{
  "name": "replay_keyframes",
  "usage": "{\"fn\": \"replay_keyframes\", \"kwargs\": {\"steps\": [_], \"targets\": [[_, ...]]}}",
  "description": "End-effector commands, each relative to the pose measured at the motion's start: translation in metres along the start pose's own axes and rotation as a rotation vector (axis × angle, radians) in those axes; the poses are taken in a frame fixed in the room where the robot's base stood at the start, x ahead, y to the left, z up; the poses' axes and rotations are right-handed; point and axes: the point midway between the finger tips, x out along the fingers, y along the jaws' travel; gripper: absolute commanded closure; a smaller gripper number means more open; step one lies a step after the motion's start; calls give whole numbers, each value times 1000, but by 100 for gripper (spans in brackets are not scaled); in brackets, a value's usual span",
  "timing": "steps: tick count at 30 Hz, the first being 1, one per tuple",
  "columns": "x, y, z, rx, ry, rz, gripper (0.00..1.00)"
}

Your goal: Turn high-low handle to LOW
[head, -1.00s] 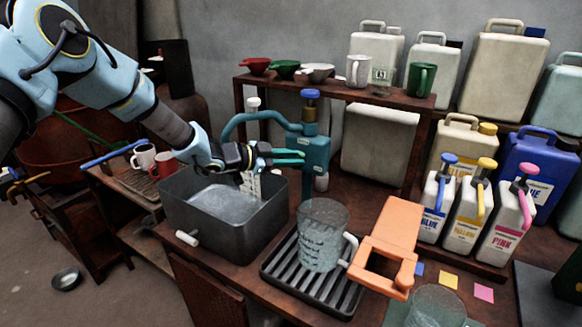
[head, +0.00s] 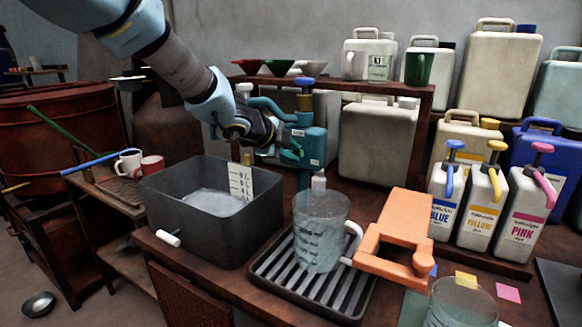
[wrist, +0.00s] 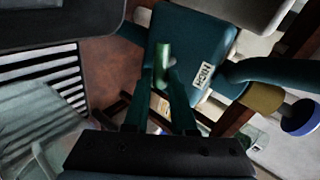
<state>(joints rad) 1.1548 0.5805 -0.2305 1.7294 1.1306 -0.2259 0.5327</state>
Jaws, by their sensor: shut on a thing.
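A teal dispenser body (head: 312,148) with a blue knob on top stands behind the grey basin. In the wrist view, its face (wrist: 205,50) carries a white label (wrist: 203,75) reading HIGH. The high-low handle (wrist: 162,52), a short green lever, sticks out beside the label. My gripper (wrist: 163,78) is shut on this handle, with one teal finger on each side. In the head view, my gripper (head: 288,150) is at the left front of the dispenser body and hides the handle. Any LOW label is not visible.
The grey basin (head: 165,215) with liquid and a white gauge stands below my arm. A clear jug (head: 320,235) stands on a slatted tray (head: 275,285), beside an orange stand (head: 400,235). Pump bottles (head: 485,208) are at right. A shelf (head: 370,87) holds cups and funnels behind.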

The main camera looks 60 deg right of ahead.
Motion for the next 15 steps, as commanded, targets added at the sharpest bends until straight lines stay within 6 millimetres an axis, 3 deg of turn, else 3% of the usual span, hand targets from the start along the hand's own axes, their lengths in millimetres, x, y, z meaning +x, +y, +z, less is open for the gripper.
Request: {"fn": "replay_keyframes", "kwargs": {"steps": [1, 15], "targets": [[5, 9, 2, 26, -20, 4, 100], [3, 6, 1, 151, -107, 6, 100]]}}
